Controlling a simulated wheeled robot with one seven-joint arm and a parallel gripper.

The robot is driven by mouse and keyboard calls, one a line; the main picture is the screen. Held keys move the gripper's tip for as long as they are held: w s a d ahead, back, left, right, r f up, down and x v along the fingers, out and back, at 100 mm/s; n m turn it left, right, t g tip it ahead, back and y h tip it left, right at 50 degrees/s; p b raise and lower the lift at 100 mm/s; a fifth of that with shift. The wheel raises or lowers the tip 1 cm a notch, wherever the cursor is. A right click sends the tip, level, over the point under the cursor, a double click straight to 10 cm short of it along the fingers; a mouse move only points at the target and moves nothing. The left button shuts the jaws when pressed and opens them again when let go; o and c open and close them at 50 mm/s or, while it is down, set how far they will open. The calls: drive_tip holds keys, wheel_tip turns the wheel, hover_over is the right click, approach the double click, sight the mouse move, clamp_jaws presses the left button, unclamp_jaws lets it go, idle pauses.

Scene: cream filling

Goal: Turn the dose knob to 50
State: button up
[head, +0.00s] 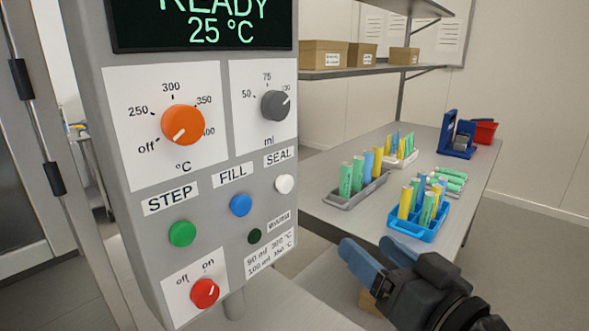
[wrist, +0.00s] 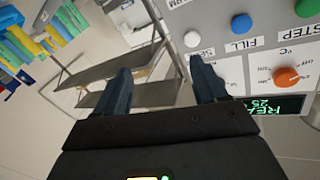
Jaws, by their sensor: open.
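The dose knob (head: 275,105) is the grey knob on the white ml panel, at the upper right of the grey machine's front in the head view. Its scale reads 50, 75 and 100, and its white pointer line aims up and right, toward 100. I cannot make out this knob in the wrist view; a finger may hide it. My gripper (head: 368,252) is open and empty, below and right of the machine, apart from the knob. In the wrist view its two blue fingers (wrist: 160,68) stand apart, the right one in front of the machine's panel.
The orange temperature knob (head: 183,125) is left of the dose knob. Green (head: 182,234), blue (head: 241,205) and white (head: 284,184) buttons sit below, with a red switch (head: 205,293) lowest. A table (head: 329,178) with tube racks stands behind, to the right.

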drive_tip(key=w+a+r+n+g+y, duration=0.1)
drive_tip(key=w+a+r+n+y, duration=0.1)
drive_tip(key=r, duration=0.3)
drive_tip(key=w+a+r+n+g+y, duration=0.1)
drive_tip(key=w+a+r+n+y, duration=0.1)
drive_tip(key=r, duration=0.3)
drive_tip(key=n+g+y, duration=0.1)
drive_tip(key=n+g, duration=0.1)
drive_tip(key=n, duration=0.2)
approach(281, 109)
drive_tip(key=p+x, duration=0.1)
drive_tip(key=x, duration=0.7)
drive_tip(key=shift+w+a+p, duration=0.2)
drive_tip(key=shift+w+p, duration=0.05)
drive_tip(key=shift+p, duration=0.05)
drive_tip(key=c, duration=1)
